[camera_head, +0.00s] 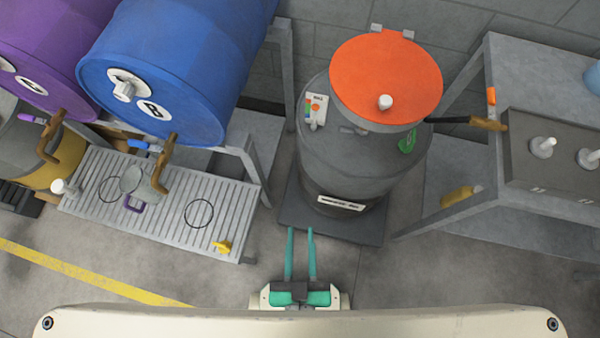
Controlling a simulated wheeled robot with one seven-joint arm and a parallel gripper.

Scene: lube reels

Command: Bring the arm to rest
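My gripper (300,238) is at the bottom middle of the head view, with its two teal fingers pointing away from me. The fingers stand apart with a narrow gap, and nothing shows between them. Their tips appear just in front of the dark base (340,226) under the grey drum. The rest of my arm is mostly hidden behind the pale edge of my own body along the bottom of the picture.
A grey drum (350,180) with an orange lid (385,75) stands ahead. Left are a blue barrel (170,65), a purple barrel (45,45) and a slatted grate (170,225). A metal bench (465,85) stands right. Floor is clear at lower right.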

